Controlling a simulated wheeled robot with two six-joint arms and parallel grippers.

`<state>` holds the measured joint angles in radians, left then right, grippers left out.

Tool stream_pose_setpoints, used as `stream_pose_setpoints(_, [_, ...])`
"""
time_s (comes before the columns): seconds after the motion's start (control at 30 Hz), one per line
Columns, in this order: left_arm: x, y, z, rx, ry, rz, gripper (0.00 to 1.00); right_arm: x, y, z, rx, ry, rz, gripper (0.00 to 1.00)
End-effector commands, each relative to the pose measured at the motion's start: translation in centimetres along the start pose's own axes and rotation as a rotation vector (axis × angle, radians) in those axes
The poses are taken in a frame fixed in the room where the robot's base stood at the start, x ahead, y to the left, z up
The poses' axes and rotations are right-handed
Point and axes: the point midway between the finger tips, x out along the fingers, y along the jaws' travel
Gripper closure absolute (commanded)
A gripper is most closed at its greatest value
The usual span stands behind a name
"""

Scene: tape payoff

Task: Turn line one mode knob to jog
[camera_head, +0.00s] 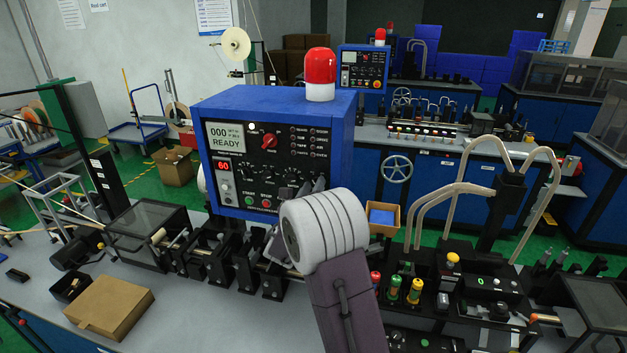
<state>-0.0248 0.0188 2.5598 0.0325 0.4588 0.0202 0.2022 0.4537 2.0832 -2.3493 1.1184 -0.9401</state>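The blue control box (268,103) of the near line stands on the bench, with a black front panel. Its pale screen (225,138) reads "000" and "READY", and a red display (223,166) reads "60". A red knob (269,141) sits at the panel's upper middle. Dark knobs (268,173) run in a row below it; their labels are too small to read, so I cannot tell which is the mode knob. My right gripper (312,187) is at the panel's lower right, mostly hidden behind my white wrist. I cannot tell whether it touches a knob. My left gripper is out of view.
A red beacon (320,75) tops the box. Black rollers and brackets (215,255) stand below it. A cardboard box (110,307) lies on the bench at left. Coloured buttons and fittings (415,290) are right of my arm. A similar box (361,69) stands behind.

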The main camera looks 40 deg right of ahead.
Motion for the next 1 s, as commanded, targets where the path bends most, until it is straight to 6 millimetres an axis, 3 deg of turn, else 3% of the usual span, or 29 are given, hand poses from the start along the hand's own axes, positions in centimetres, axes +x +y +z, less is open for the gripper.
stream_pose_setpoints(0.3, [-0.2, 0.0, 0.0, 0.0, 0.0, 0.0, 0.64, 0.7, 0.1, -0.1, 0.0, -0.001, 0.001, 0.68])
stream_pose_setpoints(0.43, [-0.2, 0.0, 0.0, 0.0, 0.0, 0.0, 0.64, 0.6, 0.1, 0.0, 0.0, -0.001, 0.001, 1.0])
stream_pose_setpoints(0.77, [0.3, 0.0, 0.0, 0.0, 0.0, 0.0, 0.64, 0.6, 0.1, -0.2, 0.015, 0.0, 0.001, 1.0])
stream_pose_setpoints(1.0, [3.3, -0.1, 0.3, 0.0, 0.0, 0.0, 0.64, 0.6, 0.3, -0.7, 0.126, -0.002, 0.0, 1.0])
